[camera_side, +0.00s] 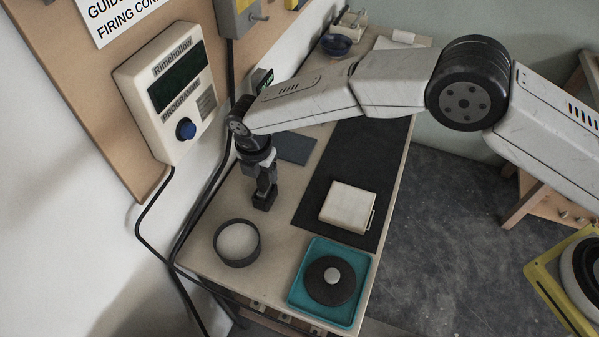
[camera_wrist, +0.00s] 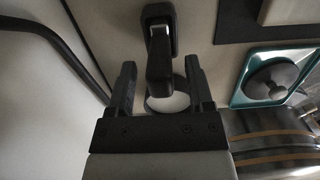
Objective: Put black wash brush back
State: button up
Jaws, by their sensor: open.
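My gripper (camera_side: 262,178) points down over the left part of the bench, behind the dark-rimmed round dish. In the wrist view my gripper (camera_wrist: 160,64) is open, with one dark finger on each side. An upright black object (camera_wrist: 159,62) with a pale patch near its top shows between the fingers, with gaps on both sides. It may be the black wash brush, but I cannot tell for certain. In the side view a dark block (camera_side: 265,199) sits at the fingertips; I cannot separate it clearly from my gripper.
The dark-rimmed dish (camera_side: 257,258) stands at the bench's front left. A teal tray (camera_side: 299,299) holding a black disc (camera_side: 319,290) is at the front right. A white box (camera_side: 347,206) lies on a black mat (camera_side: 316,193). A control panel (camera_side: 172,92) hangs left; bare bench surrounds the dish.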

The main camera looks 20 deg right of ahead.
jog(key=r, duration=0.9)
jog(key=shift+s+a+r, duration=0.25)
jog(key=shift+s+a, duration=0.1)
jog(key=shift+w+d+r+m, duration=0.15)
jog(key=shift+d+m, duration=0.15)
jog(key=shift+d, duration=0.2)
jog(key=s+d+r+m, duration=0.1)
jog(key=d+r+m, duration=0.1)
jog(key=d+m, duration=0.6)
jog(key=s+d+r+m, duration=0.2)
jog(key=d+m, duration=0.2)
jog(key=d, duration=0.8)
jog(key=s+d+m+t, duration=0.1)
jog(key=s+d+m, duration=1.3)
jog(key=s+d, duration=0.2)
jog(key=shift+s+t+y, duration=0.25)
jog(key=shift+t+y, duration=0.15)
